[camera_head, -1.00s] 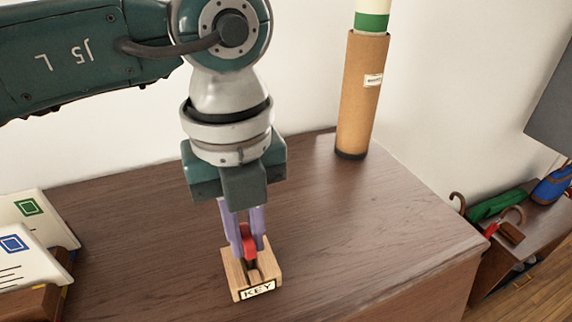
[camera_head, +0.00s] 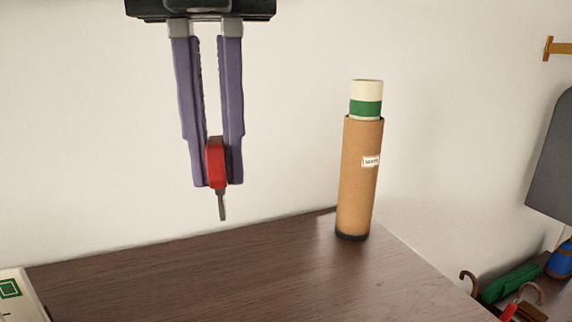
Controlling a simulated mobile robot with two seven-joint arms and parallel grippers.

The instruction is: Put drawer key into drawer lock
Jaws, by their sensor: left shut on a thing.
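The drawer key (camera_head: 216,165) has a red head and a grey metal shaft that points down. My left gripper (camera_head: 217,178) is shut on its red head and holds it in the air above the dark wooden cabinet top (camera_head: 230,275). The purple fingers stand on either side of the head. The drawer lock is not in view. My right gripper is not in view.
A brown cardboard tube (camera_head: 358,190) with a green and white end stands upright at the cabinet's back right. White cards (camera_head: 20,298) show at the lower left. Umbrellas (camera_head: 510,282) lie at the lower right. The middle of the cabinet top is clear.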

